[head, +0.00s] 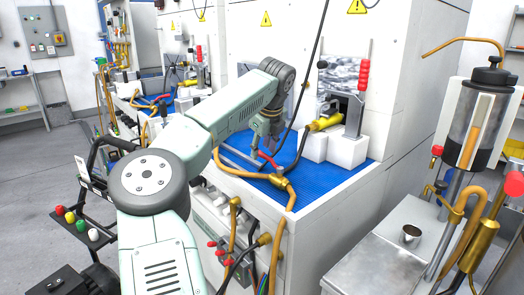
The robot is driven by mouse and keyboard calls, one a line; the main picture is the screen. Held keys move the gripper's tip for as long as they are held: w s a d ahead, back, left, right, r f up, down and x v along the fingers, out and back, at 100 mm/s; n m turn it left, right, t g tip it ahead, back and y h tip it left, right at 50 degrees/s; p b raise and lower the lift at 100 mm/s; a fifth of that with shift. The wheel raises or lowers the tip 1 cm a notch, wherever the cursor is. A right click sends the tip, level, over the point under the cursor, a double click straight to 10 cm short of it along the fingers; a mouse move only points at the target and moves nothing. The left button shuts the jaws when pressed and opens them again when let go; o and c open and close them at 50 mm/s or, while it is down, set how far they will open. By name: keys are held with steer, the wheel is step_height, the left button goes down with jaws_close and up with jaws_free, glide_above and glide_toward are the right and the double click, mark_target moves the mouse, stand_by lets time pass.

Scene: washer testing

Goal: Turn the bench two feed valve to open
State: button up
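A feed valve with a red lever (268,159) sits above brass-coloured fittings and an orange hose (288,192) at the front edge of the nearest bench's blue mat. I see no label that shows whether this is bench two. My arm reaches across the middle of the view, and my gripper (262,146) points down at the lever, close to it or touching it. The fingers are small and partly hidden, so I cannot tell their opening or whether they grip the lever. The lever slants down to the right; its open or shut setting is unclear.
The blue mat (345,172) carries a white fixture (347,150) with a yellow part and a red-handled clamp (363,76). More hoses and red-handled valves hang on the bench front. A metal cart (385,262) with a tank stands at right. Another bench stands behind my arm.

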steer(key=v, duration=1)
steer(key=shift+s+r, duration=0.15)
steer(key=shift+r, duration=0.1)
stand_by(1.8)
